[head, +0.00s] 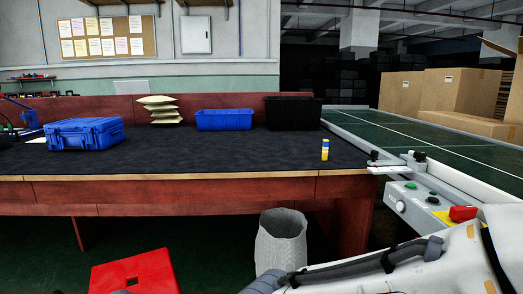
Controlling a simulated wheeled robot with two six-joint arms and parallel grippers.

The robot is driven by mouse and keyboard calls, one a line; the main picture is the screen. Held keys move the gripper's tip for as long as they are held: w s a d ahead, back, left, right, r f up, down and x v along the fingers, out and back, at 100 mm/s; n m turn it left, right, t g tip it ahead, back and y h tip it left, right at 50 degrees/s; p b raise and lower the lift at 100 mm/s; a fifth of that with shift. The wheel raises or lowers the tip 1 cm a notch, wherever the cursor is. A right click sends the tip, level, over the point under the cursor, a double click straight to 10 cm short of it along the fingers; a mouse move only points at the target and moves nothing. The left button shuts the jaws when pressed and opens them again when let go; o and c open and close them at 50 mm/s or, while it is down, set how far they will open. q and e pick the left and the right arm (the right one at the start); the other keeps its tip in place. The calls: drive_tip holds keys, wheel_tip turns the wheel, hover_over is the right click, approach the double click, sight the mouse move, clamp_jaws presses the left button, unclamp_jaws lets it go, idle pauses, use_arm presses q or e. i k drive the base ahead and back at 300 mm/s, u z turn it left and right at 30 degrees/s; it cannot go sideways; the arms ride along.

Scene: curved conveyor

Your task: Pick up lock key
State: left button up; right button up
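I cannot make out a lock key anywhere in the head view. A small yellow and blue upright item (325,149) stands near the right front edge of the dark-topped workbench (230,158); it is too small to tell what it is. A white and grey arm of mine crosses the lower right, but no gripper fingers show on it. My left gripper is not visible either.
A blue case (84,133), stacked pale bags (158,109), a blue bin (224,120) and a black bin (293,113) stand on the bench. A green conveyor (440,145) and control box (425,203) are right. A red stool (135,273) and waste bin (281,243) stand in front.

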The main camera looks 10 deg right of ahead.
sight(325, 145)
drive_tip(key=u, duration=0.35)
drive_tip(key=i, duration=0.85)
drive_tip(key=z, duration=1.4)
drive_tip(key=i, duration=1)
